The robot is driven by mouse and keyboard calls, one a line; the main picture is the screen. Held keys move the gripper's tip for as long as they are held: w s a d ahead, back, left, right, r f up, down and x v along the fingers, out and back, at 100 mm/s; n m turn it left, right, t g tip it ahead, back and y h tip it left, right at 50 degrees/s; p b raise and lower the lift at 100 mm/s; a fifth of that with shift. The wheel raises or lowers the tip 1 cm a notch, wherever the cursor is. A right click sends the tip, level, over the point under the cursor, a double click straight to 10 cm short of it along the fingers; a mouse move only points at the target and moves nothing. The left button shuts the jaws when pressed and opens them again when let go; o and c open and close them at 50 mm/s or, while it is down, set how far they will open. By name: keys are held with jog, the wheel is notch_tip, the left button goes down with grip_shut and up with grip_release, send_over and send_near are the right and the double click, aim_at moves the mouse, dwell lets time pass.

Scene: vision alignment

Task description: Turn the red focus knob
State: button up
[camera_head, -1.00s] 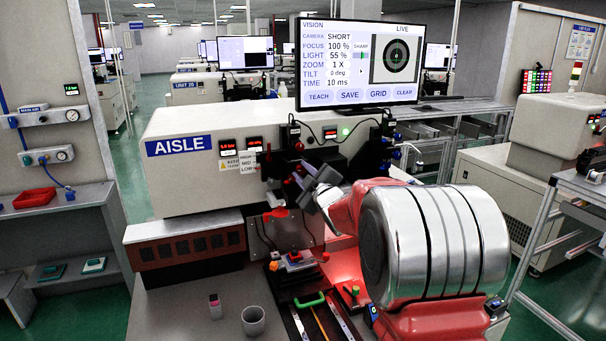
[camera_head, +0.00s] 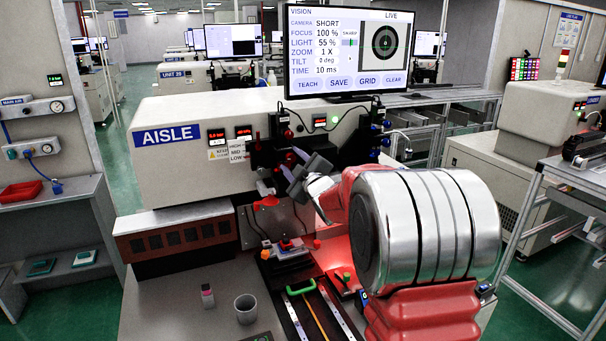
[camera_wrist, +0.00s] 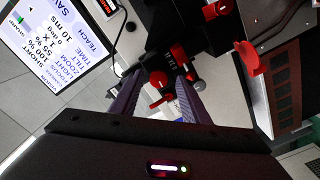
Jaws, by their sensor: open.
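The optical column (camera_head: 276,150) of the aisle machine is dark and carries several small red knobs. In the wrist view a red knob with a cross-shaped grip (camera_wrist: 160,86) shows between my fingers, and another red part (camera_wrist: 179,52) lies just beyond it. No lettering tells me which is the focus knob. My gripper (camera_wrist: 158,102) is open, with one finger on either side of the nearer knob; contact is not clear. In the head view my gripper (camera_head: 293,167) is in front of the column, and it hides part of it. The monitor (camera_head: 342,55) reads focus 100 %.
A red lever (camera_head: 266,201) sticks out below the column, also in the wrist view (camera_wrist: 250,58). Cables hang close around the column.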

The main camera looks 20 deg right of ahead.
jog(key=s, duration=1.3)
jog(key=shift+m, duration=1.2)
jog(key=shift+w, duration=0.1)
jog(key=w, duration=1.3)
jog(key=shift+w, duration=0.35)
jog(key=shift+c, duration=0.3)
jog(key=c, duration=1)
